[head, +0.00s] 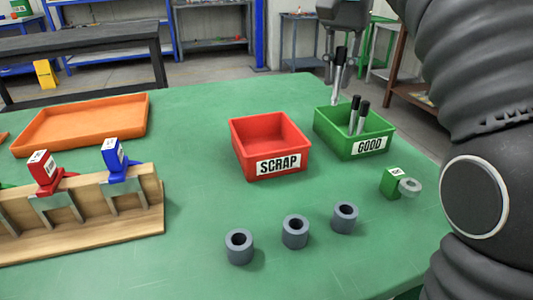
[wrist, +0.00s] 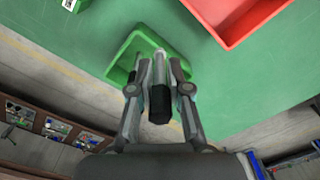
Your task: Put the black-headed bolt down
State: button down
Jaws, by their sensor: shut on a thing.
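My gripper (head: 342,62) is shut on a black-headed bolt (head: 338,72) with a pale shank. The bolt hangs nearly upright, head up, above the back left part of the green GOOD box (head: 345,148). In the wrist view, the black head of the held bolt (wrist: 160,104) shows between the fingers (wrist: 160,75), with the green box (wrist: 122,65) behind. Two other black-headed bolts (head: 357,114) stand leaning inside the GOOD box. Whether the held bolt's lower end is below the box rim is hard to tell.
The red SCRAP box (head: 240,145) is left of the green box. Several grey cylinders (head: 295,231) stand in front. A green block with a grey ring (head: 394,184) is at right. A wooden rack (head: 130,217) and orange tray (head: 60,131) are at left. The table's middle is clear.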

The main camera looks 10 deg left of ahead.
jog(key=shift+s+a+f+b, duration=0.25)
jog(key=shift+s+a+f, duration=0.25)
jog(key=shift+a+f, duration=1.4)
jog(key=shift+s+a+f+b, duration=0.3)
jog(key=shift+s+a+f, duration=0.25)
jog(key=shift+a+f, duration=1.4)
jog(key=shift+s+a+f+b, duration=0.25)
jog(key=shift+s+a+f, duration=0.25)
jog(key=shift+a+f, duration=1.4)
jog(key=shift+a+r, duration=0.15)
jog(key=shift+a, duration=0.15)
jog(key=c, duration=1.1)
grip_release()
jog(key=shift+r+p, duration=0.8)
jog(key=shift+r, duration=3.1)
jog(key=shift+n, duration=0.3)
